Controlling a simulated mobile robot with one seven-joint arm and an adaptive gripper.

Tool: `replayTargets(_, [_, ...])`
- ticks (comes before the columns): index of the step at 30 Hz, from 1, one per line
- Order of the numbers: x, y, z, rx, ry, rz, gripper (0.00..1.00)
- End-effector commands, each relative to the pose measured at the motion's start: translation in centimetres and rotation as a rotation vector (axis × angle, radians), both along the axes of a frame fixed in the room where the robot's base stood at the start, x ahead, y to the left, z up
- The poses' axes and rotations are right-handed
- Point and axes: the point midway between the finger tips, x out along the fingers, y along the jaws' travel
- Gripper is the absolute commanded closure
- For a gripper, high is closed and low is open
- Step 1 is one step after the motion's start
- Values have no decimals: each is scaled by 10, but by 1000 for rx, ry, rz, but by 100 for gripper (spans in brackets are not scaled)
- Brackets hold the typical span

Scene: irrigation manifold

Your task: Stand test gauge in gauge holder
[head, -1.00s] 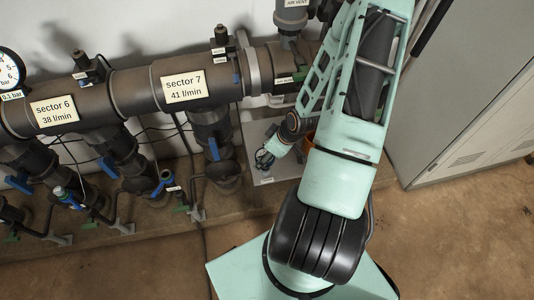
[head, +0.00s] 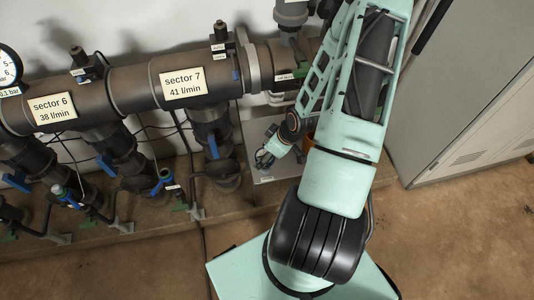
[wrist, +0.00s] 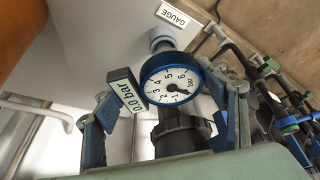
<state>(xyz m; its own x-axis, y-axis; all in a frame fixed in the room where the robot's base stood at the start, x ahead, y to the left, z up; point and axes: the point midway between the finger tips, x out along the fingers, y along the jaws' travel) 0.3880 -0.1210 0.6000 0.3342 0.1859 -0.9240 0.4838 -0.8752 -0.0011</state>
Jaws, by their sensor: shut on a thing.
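The test gauge (wrist: 171,86) has a blue rim and a white dial in the wrist view, with a tag reading 0.0 bar (wrist: 127,92) beside it and a black lower body. My gripper (wrist: 172,118) is shut on the gauge, its fingers on either side of the body. A round grey fitting (wrist: 161,38), beside a GAUGE label (wrist: 172,14), shows just past the dial and looks like the gauge holder. I cannot tell whether the gauge touches it. In the head view my gripper (head: 264,158) is small, low by the grey panel; the gauge is hard to make out there.
An orange container (head: 309,142) is close to my gripper, partly behind my arm. Pipes with sector 6 and sector 7 (head: 183,83) labels and blue-handled valves (head: 165,180) are at the left. A grey cabinet (head: 460,110) stands at the right. Bare floor lies in front.

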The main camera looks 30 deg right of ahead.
Motion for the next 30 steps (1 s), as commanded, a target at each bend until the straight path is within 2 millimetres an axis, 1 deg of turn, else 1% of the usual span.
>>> replayTargets(30, [0,0,-14,0,0,0,58])
